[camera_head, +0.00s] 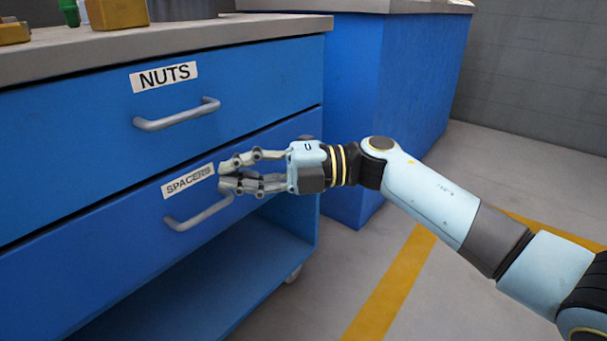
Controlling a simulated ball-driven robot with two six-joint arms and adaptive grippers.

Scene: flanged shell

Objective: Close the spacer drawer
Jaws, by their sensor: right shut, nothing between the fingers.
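The spacer drawer (110,245) is the lower blue drawer of the cabinet, with a white SPACERS label (188,181) and a grey bar handle (197,216). Its front looks about level with the drawer above, with a thin dark line between them; a small gap is hard to judge. My right gripper (222,177) is shut and empty. Its fingertips are in front of the drawer at the label's right end, just above the handle's right end, and appear at or very near the front. My left gripper is not in view.
The nuts drawer (60,135) above has a protruding handle (178,114) and looks closed. The grey worktop (200,38) carries yellow and green items. An open lower shelf (215,270) is below. Another blue cabinet (400,80) stands behind. Floor at right is clear, with yellow stripes (392,285).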

